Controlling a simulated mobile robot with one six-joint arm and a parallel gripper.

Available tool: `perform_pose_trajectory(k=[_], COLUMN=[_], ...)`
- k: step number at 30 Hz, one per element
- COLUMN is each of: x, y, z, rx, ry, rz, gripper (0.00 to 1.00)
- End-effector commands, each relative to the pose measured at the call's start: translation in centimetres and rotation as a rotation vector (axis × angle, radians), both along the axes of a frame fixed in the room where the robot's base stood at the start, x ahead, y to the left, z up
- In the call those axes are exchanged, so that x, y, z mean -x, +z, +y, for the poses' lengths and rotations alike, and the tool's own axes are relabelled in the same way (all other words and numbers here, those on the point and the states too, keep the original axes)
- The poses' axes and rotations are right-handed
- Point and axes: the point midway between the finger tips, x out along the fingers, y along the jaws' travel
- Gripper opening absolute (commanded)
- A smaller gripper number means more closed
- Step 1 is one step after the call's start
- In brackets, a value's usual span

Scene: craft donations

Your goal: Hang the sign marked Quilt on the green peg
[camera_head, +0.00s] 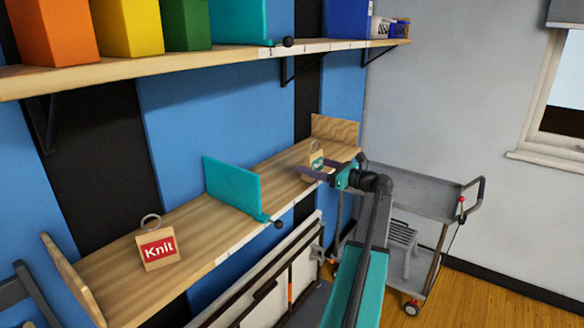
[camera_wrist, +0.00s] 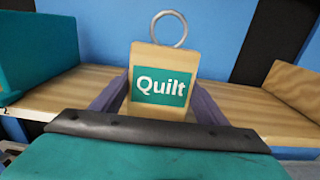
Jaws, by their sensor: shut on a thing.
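The Quilt sign (camera_wrist: 160,60) is a wooden block with a teal label and a metal ring on top. It stands upright between the two fingers of my gripper (camera_wrist: 158,104) in the wrist view. In the head view the sign (camera_head: 316,160) is at the right part of the lower shelf, with my gripper (camera_head: 318,173) shut on its sides. I cannot tell whether its base touches the shelf. The sign marked Knit (camera_head: 158,262), with a red label and a ring, stands at the left of the same shelf. No green peg shows in either view.
The lower wooden shelf (camera_head: 190,228) has a teal divider (camera_head: 232,185) in its middle and wooden end boards. The upper shelf (camera_head: 150,65) holds orange, yellow, green, teal and blue boxes. A grey cart (camera_head: 430,200) stands at the right. The shelf between Knit and the divider is clear.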

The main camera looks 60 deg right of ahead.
Motion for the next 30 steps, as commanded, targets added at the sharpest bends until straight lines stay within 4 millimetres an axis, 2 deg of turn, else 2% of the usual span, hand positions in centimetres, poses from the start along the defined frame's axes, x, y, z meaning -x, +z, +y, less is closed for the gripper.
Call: perform_pose_trajectory(k=[22,30], x=[5.9,6.7], y=[0.1,0.0], z=[0.0,0.1], rx=[-0.001,0.000], ry=[-0.002,0.001], rz=[-0.001,-0.001], gripper=[0.47,0.47])
